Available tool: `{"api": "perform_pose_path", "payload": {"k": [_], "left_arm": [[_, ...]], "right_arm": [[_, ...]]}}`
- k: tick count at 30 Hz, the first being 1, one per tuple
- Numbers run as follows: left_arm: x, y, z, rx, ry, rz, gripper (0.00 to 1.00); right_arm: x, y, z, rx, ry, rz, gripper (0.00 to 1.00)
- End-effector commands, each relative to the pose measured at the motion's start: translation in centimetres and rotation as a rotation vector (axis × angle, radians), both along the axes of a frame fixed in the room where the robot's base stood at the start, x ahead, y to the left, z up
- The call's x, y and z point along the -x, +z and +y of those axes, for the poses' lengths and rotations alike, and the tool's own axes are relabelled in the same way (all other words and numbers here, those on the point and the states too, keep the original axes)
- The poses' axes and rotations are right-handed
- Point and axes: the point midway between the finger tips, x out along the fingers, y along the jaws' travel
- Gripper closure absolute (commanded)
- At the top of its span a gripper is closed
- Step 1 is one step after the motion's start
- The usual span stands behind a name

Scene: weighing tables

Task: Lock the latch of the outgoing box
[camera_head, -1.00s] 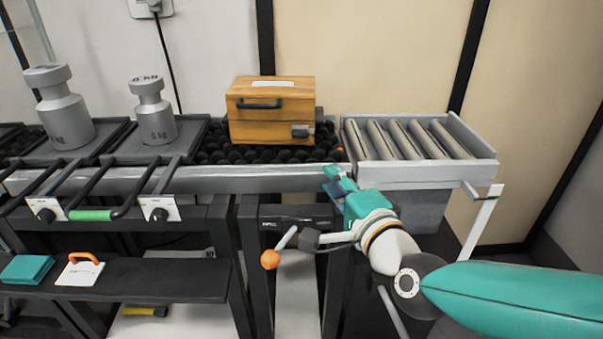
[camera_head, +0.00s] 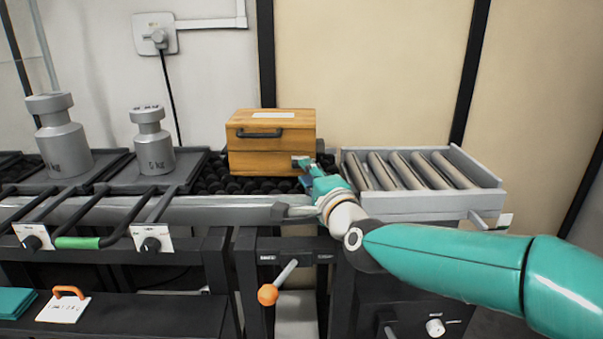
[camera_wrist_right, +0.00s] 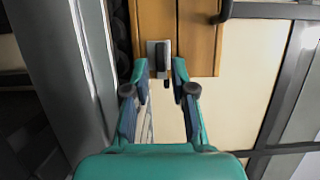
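The outgoing box (camera_head: 270,139) is a wooden case with a dark handle, standing on the black ball rollers. Its metal latch (camera_wrist_right: 158,58) shows in the right wrist view on the wooden face, at the tips of my right gripper. In the head view my right gripper (camera_head: 303,163) is at the lower right of the box front and covers most of the latch. In the right wrist view the gripper (camera_wrist_right: 159,75) is open, with one finger on each side of the latch; I cannot tell whether they touch it. My left gripper is not in view.
A grey roller tray (camera_head: 420,207) stands right of the box. Two grey weights, a large one (camera_head: 64,140) and a smaller one (camera_head: 153,145), stand on the left. A lever with an orange knob (camera_head: 268,294) sticks out below the conveyor edge.

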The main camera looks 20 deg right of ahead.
Motion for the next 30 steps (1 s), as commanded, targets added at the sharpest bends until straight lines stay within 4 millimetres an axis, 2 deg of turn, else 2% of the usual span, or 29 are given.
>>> {"api": "perform_pose_path", "payload": {"k": [1, 6, 17, 22, 30], "left_arm": [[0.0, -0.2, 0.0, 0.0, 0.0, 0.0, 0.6], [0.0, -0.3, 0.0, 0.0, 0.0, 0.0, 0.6], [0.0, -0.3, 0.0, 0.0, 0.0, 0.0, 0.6], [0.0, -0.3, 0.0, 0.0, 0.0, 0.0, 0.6], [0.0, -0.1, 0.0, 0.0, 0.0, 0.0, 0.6]], "right_arm": [[-0.8, -0.1, 0.0, 0.0, 0.0, 0.001, 0.75], [-2.4, -0.1, 0.1, 0.0, 0.0, 0.001, 0.75], [-2.9, 0.0, 0.1, 0.0, 0.001, 0.001, 0.75], [-2.9, 0.0, 0.1, 0.0, 0.001, 0.001, 1.0], [-2.9, 0.0, 0.4, 0.004, 0.003, 0.004, 1.0]]}}
